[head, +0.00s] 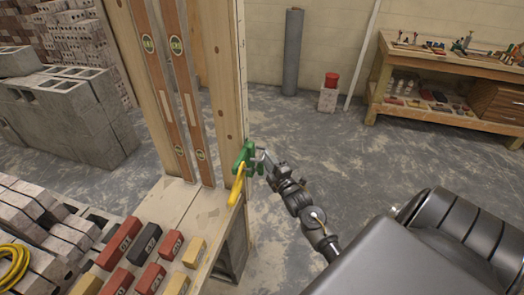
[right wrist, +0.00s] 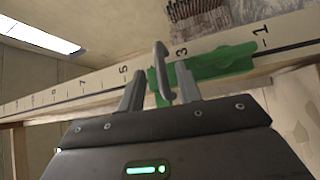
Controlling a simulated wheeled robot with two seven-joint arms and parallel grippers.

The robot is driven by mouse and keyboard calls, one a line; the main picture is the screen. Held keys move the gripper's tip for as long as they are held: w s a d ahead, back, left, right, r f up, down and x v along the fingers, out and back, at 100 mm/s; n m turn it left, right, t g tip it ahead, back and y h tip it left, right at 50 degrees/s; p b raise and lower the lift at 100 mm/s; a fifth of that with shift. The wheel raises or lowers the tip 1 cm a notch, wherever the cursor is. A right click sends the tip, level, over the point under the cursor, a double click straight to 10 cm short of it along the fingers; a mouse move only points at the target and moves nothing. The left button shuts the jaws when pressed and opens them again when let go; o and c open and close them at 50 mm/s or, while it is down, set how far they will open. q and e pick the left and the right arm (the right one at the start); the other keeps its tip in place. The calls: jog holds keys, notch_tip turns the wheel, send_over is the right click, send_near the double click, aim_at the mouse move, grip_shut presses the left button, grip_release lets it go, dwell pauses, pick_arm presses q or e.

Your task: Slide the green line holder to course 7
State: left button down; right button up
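The green line holder (head: 246,156) sits on the edge of the upright wooden pole (head: 229,90), low down in the head view. In the right wrist view the holder (right wrist: 215,64) lies along the numbered strip (right wrist: 100,83), beside the mark 3, between marks 1 and 5. A grey handle (right wrist: 161,70) stands out from it. My right gripper (head: 262,158) is at the holder. In the right wrist view its fingers (right wrist: 160,90) are apart, on either side of the handle, with gaps visible. Mark 7 shows farther left along the strip. My left gripper is out of view.
A yellow piece (head: 237,186) hangs just below the holder. Two spirit levels (head: 180,75) stand against the boards. Coloured blocks (head: 145,245) and bricks lie at the lower left. A workbench (head: 450,65) stands back right.

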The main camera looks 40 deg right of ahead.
jog(key=x, duration=0.5)
jog(key=shift+w, duration=0.1)
jog(key=shift+p, duration=0.3)
grip_shut()
